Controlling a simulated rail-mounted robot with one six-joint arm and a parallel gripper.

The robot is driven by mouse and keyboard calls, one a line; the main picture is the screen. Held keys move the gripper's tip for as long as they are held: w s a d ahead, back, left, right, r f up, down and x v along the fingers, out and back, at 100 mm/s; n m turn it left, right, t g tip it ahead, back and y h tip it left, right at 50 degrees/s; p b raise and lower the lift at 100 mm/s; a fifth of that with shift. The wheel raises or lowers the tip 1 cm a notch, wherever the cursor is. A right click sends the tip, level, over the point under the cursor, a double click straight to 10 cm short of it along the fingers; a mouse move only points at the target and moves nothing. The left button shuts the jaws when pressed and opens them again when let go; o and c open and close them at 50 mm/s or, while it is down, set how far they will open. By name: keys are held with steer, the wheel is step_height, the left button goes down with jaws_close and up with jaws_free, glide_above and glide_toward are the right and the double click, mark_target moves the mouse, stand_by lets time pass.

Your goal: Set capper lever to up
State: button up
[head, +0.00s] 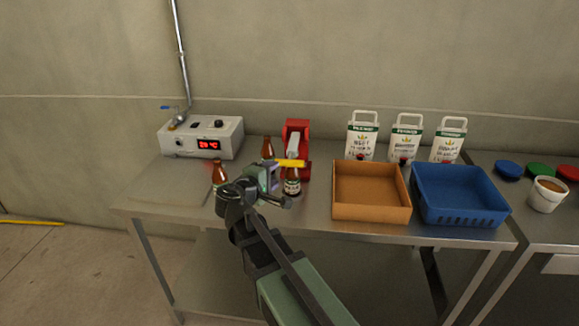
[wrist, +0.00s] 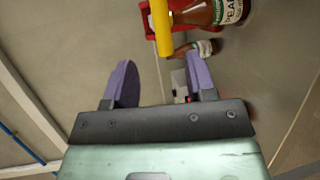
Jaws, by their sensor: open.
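The red capper (head: 297,128) stands on the steel table, left of the cardboard box. Its yellow lever handle (head: 291,163) lies level across the capper's front, low, just above a brown bottle (head: 293,184). My gripper (head: 267,180) is just left of and below the handle, in front of the capper. In the wrist view my gripper (wrist: 162,80) is open, with nothing between its purple fingers. The yellow handle (wrist: 160,28) shows there beyond the fingertips, apart from them. A brown labelled bottle (wrist: 212,12) and part of the red capper (wrist: 124,18) lie beside it.
Brown bottles stand left (head: 220,174) and behind (head: 267,148) my gripper. A grey heater box (head: 226,135) with a red display is at the left. The cardboard box (head: 372,212), blue crate (head: 462,216) and white cartons (head: 362,136) are to the right.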

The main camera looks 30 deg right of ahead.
mark_target(288, 164)
steer(key=b+x, duration=0.2)
steer(key=x, duration=0.9)
steer(key=shift+f, duration=0.15)
steer(key=shift+s, duration=0.1)
jaws_close()
